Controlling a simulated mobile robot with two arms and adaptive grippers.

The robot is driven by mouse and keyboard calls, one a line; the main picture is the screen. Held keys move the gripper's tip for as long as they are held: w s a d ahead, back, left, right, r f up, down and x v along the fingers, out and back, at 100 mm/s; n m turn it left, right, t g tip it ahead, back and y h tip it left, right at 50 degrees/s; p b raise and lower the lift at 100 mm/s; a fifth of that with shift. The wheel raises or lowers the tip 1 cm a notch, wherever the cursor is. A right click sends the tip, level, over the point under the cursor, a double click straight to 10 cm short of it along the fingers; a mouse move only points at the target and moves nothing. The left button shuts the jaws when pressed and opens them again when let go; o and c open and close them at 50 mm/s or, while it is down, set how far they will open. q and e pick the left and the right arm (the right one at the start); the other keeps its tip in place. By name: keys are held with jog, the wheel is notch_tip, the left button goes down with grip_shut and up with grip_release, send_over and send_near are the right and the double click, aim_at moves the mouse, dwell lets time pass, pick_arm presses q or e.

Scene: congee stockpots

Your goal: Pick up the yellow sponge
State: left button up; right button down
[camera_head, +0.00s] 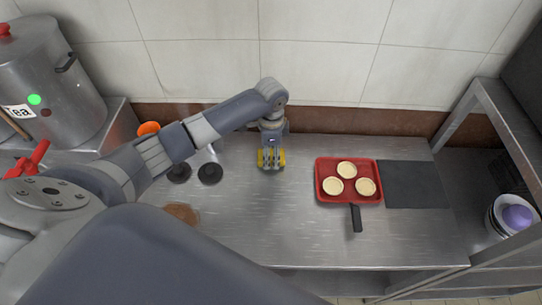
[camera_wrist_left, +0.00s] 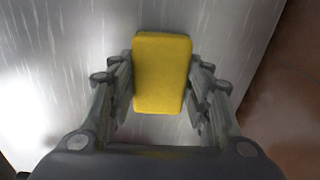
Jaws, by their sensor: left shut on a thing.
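The yellow sponge (camera_wrist_left: 161,72) is a rounded block between the two fingers of my left gripper (camera_wrist_left: 160,95) in the left wrist view. The fingers press on its two long sides. In the head view my left gripper (camera_head: 271,160) points down over the metal counter near the wall, and the sponge (camera_head: 281,158) shows yellow at its fingertips, partly hidden by them. I cannot tell whether the sponge touches the counter or is just above it. My right gripper does not show.
A red tray (camera_head: 350,200) with three pale round pastries and a black handle lies right of the gripper, beside a dark mat (camera_head: 410,184). Dark round discs (camera_head: 209,173) lie to the left. A steel tea pot (camera_head: 50,85) stands far left. The counter's front middle is clear.

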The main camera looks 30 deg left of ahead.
pick_arm(q)
notch_tip(320, 180, up, 2)
jog(key=shift+s+r+b, duration=0.1)
jog(key=shift+r+b, duration=0.05)
jog(key=shift+b, duration=0.35)
jog(key=s, duration=0.4)
jog(key=s+r+b, duration=0.1)
jog(key=s, duration=0.4)
jog(key=s+b, duration=0.1)
jog(key=s, duration=0.4)
jog(key=shift+r, duration=0.15)
jog(key=shift+s+r+b, duration=0.15)
jog(key=shift+s+b, duration=0.2)
jog(key=shift+s, duration=0.55)
